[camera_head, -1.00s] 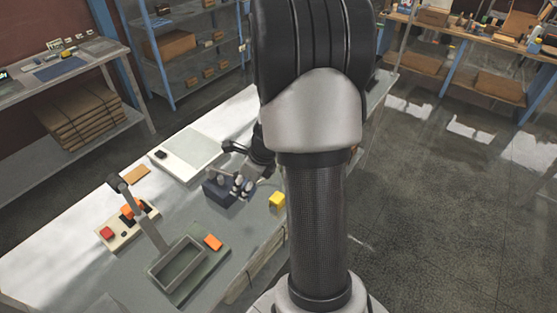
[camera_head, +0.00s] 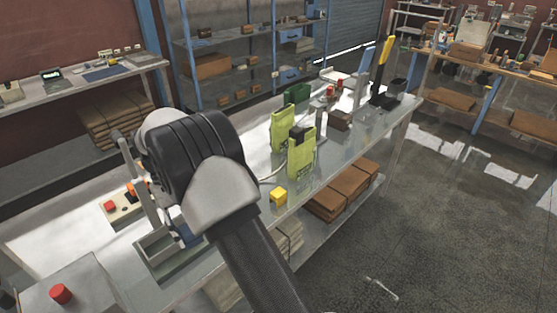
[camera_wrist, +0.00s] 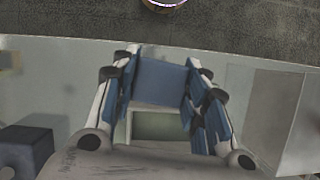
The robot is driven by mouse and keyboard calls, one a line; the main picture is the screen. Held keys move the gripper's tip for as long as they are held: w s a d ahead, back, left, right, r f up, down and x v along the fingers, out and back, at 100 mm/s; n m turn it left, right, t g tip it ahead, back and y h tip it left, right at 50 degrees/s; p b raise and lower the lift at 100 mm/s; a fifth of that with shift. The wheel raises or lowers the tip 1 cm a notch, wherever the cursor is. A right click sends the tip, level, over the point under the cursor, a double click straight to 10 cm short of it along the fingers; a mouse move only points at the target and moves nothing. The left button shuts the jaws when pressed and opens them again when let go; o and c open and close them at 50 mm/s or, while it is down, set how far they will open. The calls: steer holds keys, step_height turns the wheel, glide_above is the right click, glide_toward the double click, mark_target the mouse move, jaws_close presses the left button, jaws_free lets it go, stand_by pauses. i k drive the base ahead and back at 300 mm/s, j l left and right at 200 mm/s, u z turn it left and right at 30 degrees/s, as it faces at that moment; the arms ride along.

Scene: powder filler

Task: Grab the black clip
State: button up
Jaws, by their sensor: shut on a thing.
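My gripper (camera_wrist: 160,105) fills the middle of the wrist view, its blue-padded fingers shut on a blue flat piece (camera_wrist: 160,82). In the head view my arm's elbow hides most of the gripper; a bit of blue (camera_head: 186,230) shows below it, beside the grey tray (camera_head: 152,262). The tray's pale frame and dull green inside (camera_wrist: 155,125) show between and beyond the fingers in the wrist view. I cannot make out a black clip with certainty. A small dark part sits by the orange piece on the beige base with a red button (camera_head: 110,206), left of my arm.
A yellow block (camera_head: 278,195) lies near the table's front edge. Two lime-green bags (camera_head: 301,155) stand farther back, with a green bin (camera_head: 297,93) behind. A red button box (camera_head: 61,294) is at the lower left. A dark block (camera_wrist: 25,150) shows at the wrist view's lower left.

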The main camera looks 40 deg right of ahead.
mark_target(297, 133)
steer(key=i+z, duration=0.1)
steer(key=z, duration=0.3)
steer(key=i+z, duration=0.1)
steer(key=z, duration=0.3)
steer(key=i+j+z, duration=0.1)
steer(key=z, duration=0.25)
steer(key=i+j, duration=0.15)
